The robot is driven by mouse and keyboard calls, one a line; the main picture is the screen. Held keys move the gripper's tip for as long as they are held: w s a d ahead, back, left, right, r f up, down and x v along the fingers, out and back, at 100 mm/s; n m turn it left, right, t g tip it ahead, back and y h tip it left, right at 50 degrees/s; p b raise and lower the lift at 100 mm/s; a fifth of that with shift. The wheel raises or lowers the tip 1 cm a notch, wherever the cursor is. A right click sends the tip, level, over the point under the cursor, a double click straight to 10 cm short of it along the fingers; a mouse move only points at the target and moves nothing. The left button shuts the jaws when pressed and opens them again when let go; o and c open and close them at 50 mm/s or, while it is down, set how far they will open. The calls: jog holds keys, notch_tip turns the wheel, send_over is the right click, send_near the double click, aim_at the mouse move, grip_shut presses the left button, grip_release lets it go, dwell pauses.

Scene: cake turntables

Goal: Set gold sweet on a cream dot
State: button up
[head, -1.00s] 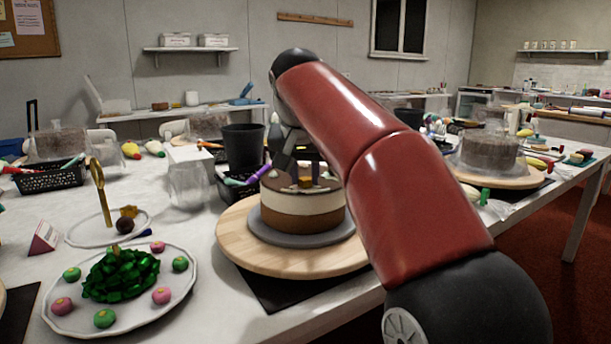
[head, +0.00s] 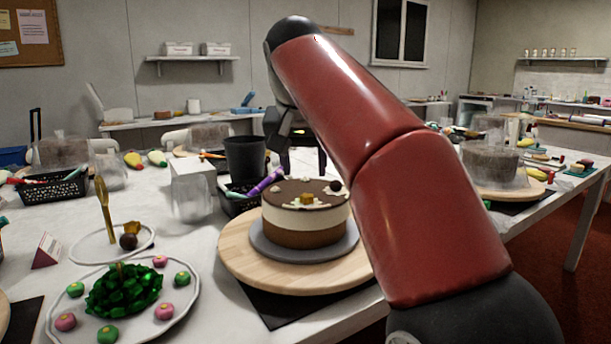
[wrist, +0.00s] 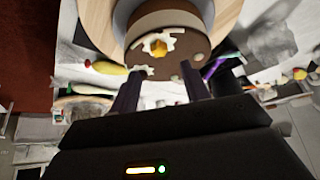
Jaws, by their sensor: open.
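A round layered cake (head: 300,226) with a brown top stands on a grey board on a wooden turntable (head: 240,262). A gold sweet (head: 307,198) is on its top among pale cream pieces. In the wrist view the gold sweet (wrist: 157,47) sits against white cream (wrist: 147,39); whether it rests fully on one dot is hard to tell. A dark ball (head: 336,186) is near the cake's edge. My gripper (head: 302,158) is open and empty, above and behind the cake, clear of the sweet. In the wrist view both fingers of my gripper (wrist: 161,85) are apart.
A small plate (head: 90,252) at left holds another gold sweet (head: 133,227), a dark ball and an upright gold tool. A larger plate (head: 185,305) holds a green mound ringed by pink and green sweets. A black cup (head: 245,160) and basket stand behind the cake.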

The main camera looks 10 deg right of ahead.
jog(key=d+v, duration=0.1)
jog(key=v, duration=0.4)
jog(key=s+f+n, duration=0.1)
jog(key=s+f, duration=0.6)
jog(key=f, duration=0.3)
jog(key=s+d+f+n+y, duration=0.1)
jog(key=s+f, duration=0.6)
jog(key=f, duration=0.3)
jog(key=s+f+n+y, duration=0.1)
jog(key=s+f, duration=0.7)
jog(key=f, duration=0.3)
jog(key=shift+d+n+p, duration=0.2)
jog(key=shift+n+p, duration=0.2)
jog(key=shift+p, duration=0.05)
